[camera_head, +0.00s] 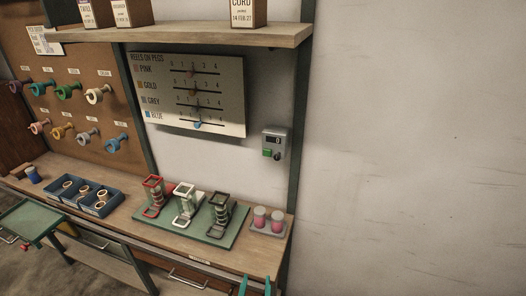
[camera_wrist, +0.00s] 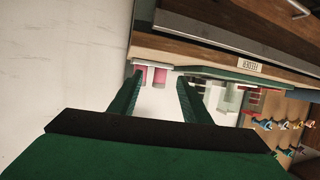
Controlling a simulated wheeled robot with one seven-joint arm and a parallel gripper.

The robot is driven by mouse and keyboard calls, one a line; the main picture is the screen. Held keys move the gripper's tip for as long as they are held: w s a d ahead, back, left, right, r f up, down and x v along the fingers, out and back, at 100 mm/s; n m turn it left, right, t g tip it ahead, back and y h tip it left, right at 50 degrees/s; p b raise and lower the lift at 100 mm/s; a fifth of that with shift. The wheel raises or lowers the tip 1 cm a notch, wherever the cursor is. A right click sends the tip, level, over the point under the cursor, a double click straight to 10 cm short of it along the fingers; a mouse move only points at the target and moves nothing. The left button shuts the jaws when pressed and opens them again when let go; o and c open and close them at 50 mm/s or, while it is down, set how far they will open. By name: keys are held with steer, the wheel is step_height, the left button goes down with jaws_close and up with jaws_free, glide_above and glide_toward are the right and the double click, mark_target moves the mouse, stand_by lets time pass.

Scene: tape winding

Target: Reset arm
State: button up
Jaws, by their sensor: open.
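My gripper (camera_head: 255,286) shows only at the bottom edge of the head view, as two green fingertips in front of the bench's right end. In the wrist view my gripper (camera_wrist: 158,88) is open, with its two green fingers apart and nothing between them. Beyond the fingertips, pink reels on a small tray (camera_wrist: 160,70) show at the bench end. The rest of my arm is out of the head view.
The wooden bench (camera_head: 180,245) carries a green board with red, white and black winders (camera_head: 187,203), a blue divided tray (camera_head: 118,204) and two pink reels (camera_head: 260,217). A shelf (camera_head: 210,35) overhangs. A control box (camera_head: 274,143) is on the wall. The right wall is bare.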

steer(key=s+f+n+y, duration=0.1)
steer(key=s+f, duration=0.2)
steer(key=s, duration=2.1)
steer(key=s+d+r+t, duration=0.1)
steer(key=s+r, duration=0.3)
steer(key=s, duration=0.4)
steer(key=shift+s+d+r, duration=0.15)
steer(key=shift+s+d, duration=0.2)
steer(key=shift+d, duration=0.15)
steer(key=c, duration=0.3)
steer(key=shift+a, duration=0.1)
